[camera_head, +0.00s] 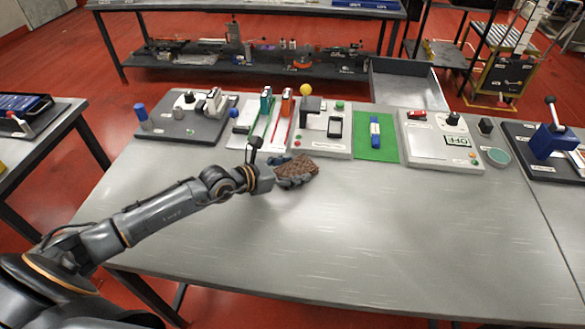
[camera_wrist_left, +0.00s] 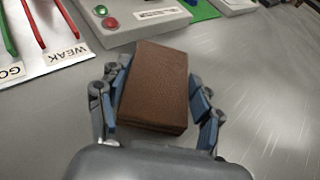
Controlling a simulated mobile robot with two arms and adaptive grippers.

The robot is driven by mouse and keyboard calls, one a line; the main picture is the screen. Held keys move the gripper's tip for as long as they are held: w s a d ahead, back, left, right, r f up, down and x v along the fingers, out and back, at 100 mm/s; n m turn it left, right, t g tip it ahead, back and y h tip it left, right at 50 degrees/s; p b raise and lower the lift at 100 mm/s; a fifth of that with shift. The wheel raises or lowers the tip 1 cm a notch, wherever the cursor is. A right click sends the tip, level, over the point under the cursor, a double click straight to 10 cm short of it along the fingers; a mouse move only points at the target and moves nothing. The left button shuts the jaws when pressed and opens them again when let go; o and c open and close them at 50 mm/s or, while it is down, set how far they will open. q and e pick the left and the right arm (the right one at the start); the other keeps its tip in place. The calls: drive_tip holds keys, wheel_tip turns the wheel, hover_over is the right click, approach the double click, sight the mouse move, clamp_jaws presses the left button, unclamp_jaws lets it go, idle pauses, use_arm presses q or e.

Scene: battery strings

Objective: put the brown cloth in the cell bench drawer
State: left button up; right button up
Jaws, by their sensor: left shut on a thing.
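The brown cloth (camera_head: 299,168) is a folded, thick rectangular pad. My left gripper (camera_head: 294,174) is shut on it, over the bench top in front of the device with the red and green buttons. In the left wrist view the cloth (camera_wrist_left: 157,84) lies between the blue-padded fingers, one on each side. I cannot tell how far it is above the bench. A grey open-topped drawer or tray (camera_head: 407,91) sticks out at the bench's far edge, right of the middle. Its visible inside looks empty. My right gripper is not in view.
The front of the bench is clear.

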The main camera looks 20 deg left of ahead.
use_arm(q)
drive_tip(key=shift+f, duration=0.2)
drive_tip(key=o, duration=1.1)
drive_tip(key=shift+o, duration=0.2)
drive_tip(key=shift+r, duration=0.1)
